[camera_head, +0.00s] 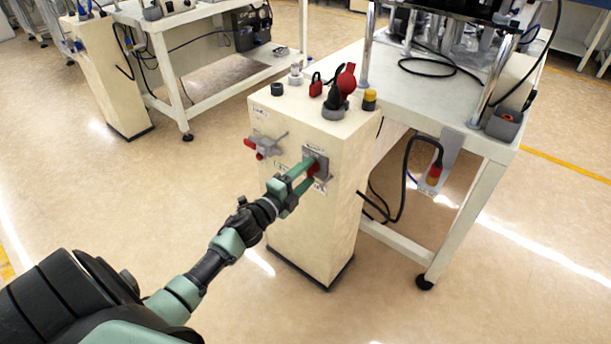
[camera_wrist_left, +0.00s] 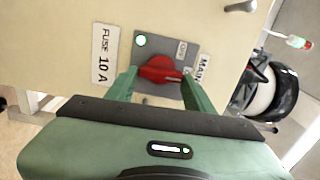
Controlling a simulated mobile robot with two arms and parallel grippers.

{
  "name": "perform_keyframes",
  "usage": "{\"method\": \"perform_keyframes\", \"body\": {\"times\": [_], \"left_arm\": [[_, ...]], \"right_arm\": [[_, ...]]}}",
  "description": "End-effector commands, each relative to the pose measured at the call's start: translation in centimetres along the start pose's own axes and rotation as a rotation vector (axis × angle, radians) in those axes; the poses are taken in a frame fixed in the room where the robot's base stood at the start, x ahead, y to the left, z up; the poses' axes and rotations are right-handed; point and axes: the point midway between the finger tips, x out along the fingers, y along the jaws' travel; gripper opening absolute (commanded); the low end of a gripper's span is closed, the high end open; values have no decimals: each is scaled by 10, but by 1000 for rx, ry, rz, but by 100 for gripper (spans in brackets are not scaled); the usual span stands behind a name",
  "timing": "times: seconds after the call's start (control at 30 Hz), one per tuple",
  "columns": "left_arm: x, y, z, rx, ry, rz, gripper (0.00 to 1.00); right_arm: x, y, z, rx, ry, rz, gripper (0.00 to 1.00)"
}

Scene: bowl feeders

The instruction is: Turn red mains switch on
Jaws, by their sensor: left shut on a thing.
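The red mains switch (camera_head: 314,168) is a red rotary knob on a grey plate on the front of the cream control box (camera_head: 335,215). In the left wrist view the red knob (camera_wrist_left: 160,69) sits between the two green fingers, near a label reading "MAIN". A lit green-white lamp (camera_wrist_left: 141,41) shows on the plate. My left gripper (camera_head: 311,168) reaches in from the left and is shut on the knob; its fingers (camera_wrist_left: 158,82) lie on either side of it. The knob's exact angle is partly hidden by the fingers. My right gripper is not in view.
A red-handled valve (camera_head: 263,147) juts from the box left of the switch. A white table (camera_head: 445,110) adjoins on the right, with a hanging black cable (camera_head: 404,170). Floor in front is clear.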

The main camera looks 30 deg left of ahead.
Motion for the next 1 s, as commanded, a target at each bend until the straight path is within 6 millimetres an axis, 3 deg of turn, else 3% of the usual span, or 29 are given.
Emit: {"method": "perform_keyframes", "body": {"times": [0.67,0.7,0.73,1.0], "left_arm": [[-1,2,0,71,1,3,12],[-1,2,0,71,1,3,55],[0,2,0,71,1,3,62],[0,1,0,68,1,1,62]], "right_arm": [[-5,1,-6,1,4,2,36],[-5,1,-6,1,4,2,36],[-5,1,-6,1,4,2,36],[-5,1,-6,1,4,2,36]]}}
